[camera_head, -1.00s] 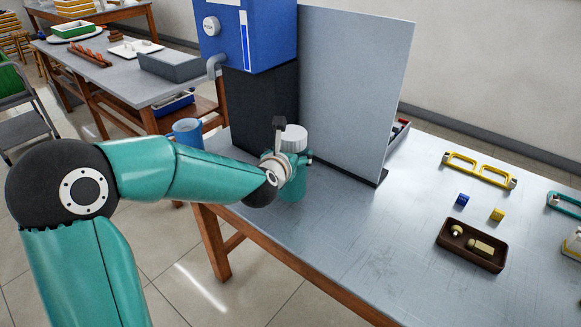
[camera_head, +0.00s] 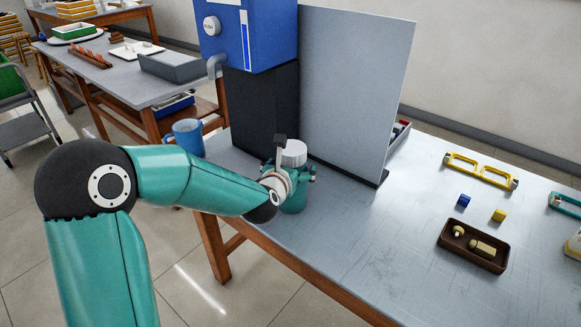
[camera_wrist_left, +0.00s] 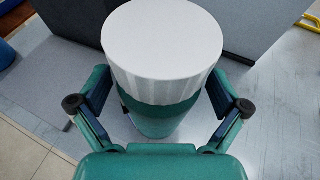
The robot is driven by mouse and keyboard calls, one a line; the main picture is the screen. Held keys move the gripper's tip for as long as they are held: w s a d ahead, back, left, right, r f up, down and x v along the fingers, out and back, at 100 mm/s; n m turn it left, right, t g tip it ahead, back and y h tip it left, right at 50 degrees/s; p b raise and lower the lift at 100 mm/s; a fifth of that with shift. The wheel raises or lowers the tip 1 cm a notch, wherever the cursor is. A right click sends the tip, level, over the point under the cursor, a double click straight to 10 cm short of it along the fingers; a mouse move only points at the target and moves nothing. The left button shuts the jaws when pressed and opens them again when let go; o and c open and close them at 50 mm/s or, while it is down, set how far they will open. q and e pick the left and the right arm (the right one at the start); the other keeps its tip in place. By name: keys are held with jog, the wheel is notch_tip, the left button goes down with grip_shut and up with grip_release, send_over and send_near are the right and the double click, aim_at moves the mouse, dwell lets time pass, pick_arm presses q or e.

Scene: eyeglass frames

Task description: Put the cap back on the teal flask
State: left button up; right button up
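The teal flask (camera_head: 293,201) stands near the table's left edge, in front of the black column. A white ribbed cap (camera_head: 293,153) sits on top of it, looking level and meeting the teal body. In the left wrist view, the cap (camera_wrist_left: 163,45) is large and hides the upper part of the flask (camera_wrist_left: 160,120). My right gripper is not in view.
A blue dispenser (camera_head: 248,35) on a black column and a grey upright panel (camera_head: 350,90) stand close behind the flask. A blue mug (camera_head: 188,138) is to the left. A brown tray (camera_head: 473,262) and yellow frames (camera_head: 480,170) lie at right; the table's middle is clear.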

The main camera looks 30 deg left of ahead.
pick_arm(q)
jog(key=v, duration=1.2)
dwell(0.6)
